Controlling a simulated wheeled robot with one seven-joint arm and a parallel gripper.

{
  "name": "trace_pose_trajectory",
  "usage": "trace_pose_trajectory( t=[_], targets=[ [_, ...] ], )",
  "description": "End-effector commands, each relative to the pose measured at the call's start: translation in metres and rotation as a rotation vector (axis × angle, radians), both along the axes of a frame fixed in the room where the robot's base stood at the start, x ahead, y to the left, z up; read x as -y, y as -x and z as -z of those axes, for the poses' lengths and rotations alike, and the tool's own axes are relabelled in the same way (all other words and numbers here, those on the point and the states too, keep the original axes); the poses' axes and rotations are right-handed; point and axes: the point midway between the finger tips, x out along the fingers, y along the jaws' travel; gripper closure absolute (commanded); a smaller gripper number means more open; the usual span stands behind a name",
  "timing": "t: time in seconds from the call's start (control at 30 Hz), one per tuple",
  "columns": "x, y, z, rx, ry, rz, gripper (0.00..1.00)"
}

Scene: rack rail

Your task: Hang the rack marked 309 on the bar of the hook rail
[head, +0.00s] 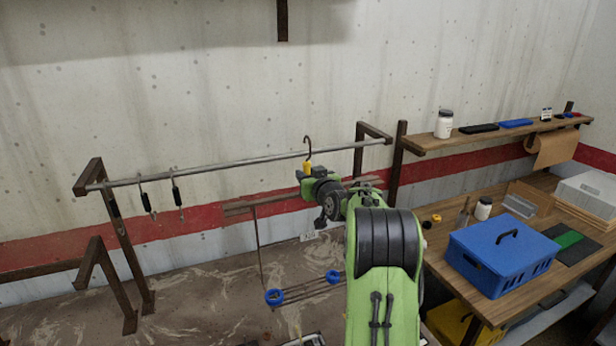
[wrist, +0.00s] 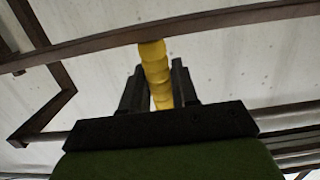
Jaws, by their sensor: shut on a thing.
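My gripper (head: 308,177) is shut on the yellow grip (head: 307,167) below a dark hook (head: 307,142). In the wrist view the yellow grip (wrist: 155,75) stands between my two fingers (wrist: 157,90). A rack with a brown crossbar (head: 240,208), thin rods and blue round ends (head: 274,297) shows below my gripper, partly hidden by my arm. A small pale tag (head: 308,237) is there, its number too small to read. The hook rail's grey bar (head: 230,166) runs behind the hook. The hook's curve shows above the bar; I cannot tell whether it is around it.
Two dark hooks (head: 146,197) hang at the bar's left part. Brown brackets (head: 105,200) hold the bar's ends. At right are a shelf (head: 470,139) with a white jar (head: 444,124) and a bench (head: 440,262) with a blue box (head: 500,258). The bar's middle is clear.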

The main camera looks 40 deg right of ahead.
Motion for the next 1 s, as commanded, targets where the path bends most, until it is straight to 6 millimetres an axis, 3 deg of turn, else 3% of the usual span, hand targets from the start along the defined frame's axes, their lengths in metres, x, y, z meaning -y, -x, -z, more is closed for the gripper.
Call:
trace_pose_trajectory(
  t=[0.67,1.0],
  targets=[
    [0.000,0.000,0.023,0.004,0.003,0.000,1.00],
    [0.000,0.000,0.022,0.005,0.002,0.000,1.00]
  ],
)
